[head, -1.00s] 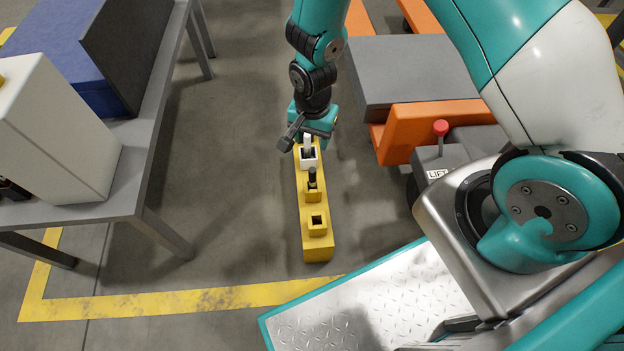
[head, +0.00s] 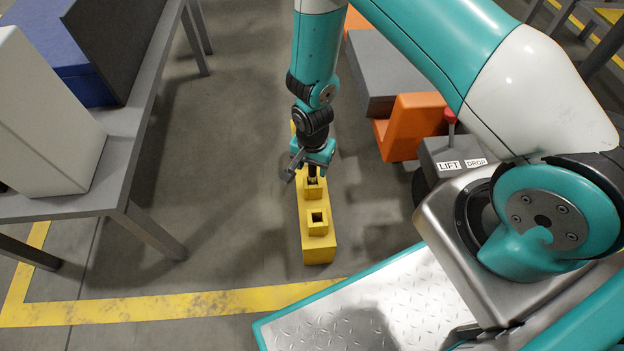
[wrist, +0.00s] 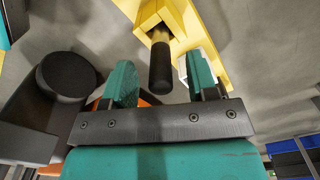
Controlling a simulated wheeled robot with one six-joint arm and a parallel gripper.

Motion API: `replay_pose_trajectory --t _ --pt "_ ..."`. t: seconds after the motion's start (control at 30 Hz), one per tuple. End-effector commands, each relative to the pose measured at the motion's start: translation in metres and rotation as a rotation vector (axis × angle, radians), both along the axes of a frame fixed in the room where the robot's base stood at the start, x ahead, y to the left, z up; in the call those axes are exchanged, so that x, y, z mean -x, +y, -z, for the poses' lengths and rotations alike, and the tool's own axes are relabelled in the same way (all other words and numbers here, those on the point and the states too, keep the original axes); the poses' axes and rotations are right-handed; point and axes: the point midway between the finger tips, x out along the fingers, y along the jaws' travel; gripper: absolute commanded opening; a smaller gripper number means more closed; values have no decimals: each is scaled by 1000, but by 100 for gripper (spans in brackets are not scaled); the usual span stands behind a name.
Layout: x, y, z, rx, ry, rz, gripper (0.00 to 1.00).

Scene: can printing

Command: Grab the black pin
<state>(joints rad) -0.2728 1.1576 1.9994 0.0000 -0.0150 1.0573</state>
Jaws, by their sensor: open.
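The black pin (wrist: 160,68) stands in a square yellow socket (wrist: 152,15) of the yellow block (head: 319,248). In the head view only a small dark part of the pin (head: 312,173) shows under my gripper (head: 314,163). In the wrist view my gripper (wrist: 159,74) is open, with one teal finger on each side of the pin. There is a visible gap on both sides, so the jaws do not hold it. I cannot tell exactly how far the fingertips are from the pin along its length.
A nearer yellow socket (head: 317,219) on the block is empty. A white socket (wrist: 207,68) is partly hidden behind the right finger. A grey table (head: 120,150) stands to the left and an orange and grey cart (head: 410,120) to the right.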

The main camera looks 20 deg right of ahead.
Motion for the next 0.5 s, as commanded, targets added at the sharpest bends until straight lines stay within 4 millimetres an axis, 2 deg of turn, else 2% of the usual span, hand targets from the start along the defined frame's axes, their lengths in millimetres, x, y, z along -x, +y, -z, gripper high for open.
replay_pose_trajectory --t 0.03,0.1,0.37,0.5 --pt "1 0 16 0 1 0 53" --pt "0 0 24 0 0 0 53" --pt "0 0 25 0 0 0 53" --pt "0 0 25 0 0 0 23"
